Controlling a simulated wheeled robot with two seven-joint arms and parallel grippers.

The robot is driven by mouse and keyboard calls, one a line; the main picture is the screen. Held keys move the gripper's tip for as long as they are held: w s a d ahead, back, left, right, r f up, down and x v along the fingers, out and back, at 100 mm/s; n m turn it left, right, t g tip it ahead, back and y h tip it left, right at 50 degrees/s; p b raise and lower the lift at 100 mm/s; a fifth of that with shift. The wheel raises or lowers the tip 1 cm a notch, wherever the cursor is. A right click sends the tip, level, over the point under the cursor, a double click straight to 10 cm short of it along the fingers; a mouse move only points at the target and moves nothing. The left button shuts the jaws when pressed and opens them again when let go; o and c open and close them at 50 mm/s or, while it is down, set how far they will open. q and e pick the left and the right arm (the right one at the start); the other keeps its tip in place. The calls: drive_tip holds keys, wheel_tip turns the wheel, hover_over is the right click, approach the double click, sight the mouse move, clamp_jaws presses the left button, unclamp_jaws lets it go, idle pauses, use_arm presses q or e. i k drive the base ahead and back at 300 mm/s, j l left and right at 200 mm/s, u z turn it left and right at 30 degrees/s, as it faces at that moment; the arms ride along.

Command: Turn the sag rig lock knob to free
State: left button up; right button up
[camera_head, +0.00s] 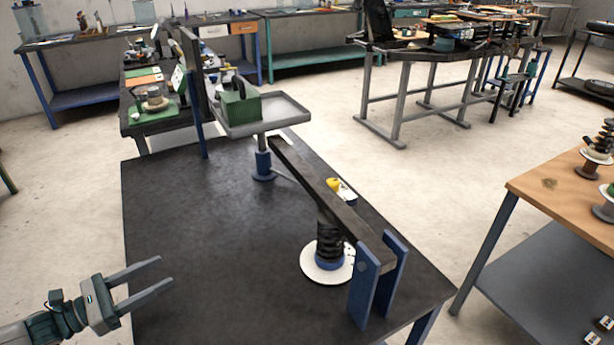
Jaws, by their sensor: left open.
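The sag rig stands on the black table (190,215). Its dark lever arm (305,180) slopes from the far side down to two blue uprights (366,290) at the near right. Under the lever, a black coil spring (329,240) sits on a white disc (315,272). A small yellow part (333,184) with white beside it shows just behind the lever. I cannot tell whether it is the lock knob, or how it is turned. My left gripper (167,272) is open and empty at the table's left edge, well apart from the rig. My right gripper is out of view.
A grey tray (285,108) with a green block (240,106) stands on a blue-based post (263,165) at the table's far edge. The table's left half is clear. A wooden bench (550,190) with spring parts stands at the right.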

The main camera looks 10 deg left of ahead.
sight(334, 183)
drive_tip(key=i+l, duration=0.45)
drive_tip(key=l, duration=0.15)
drive_tip(key=i+l, duration=0.45)
drive_tip(key=l, duration=0.15)
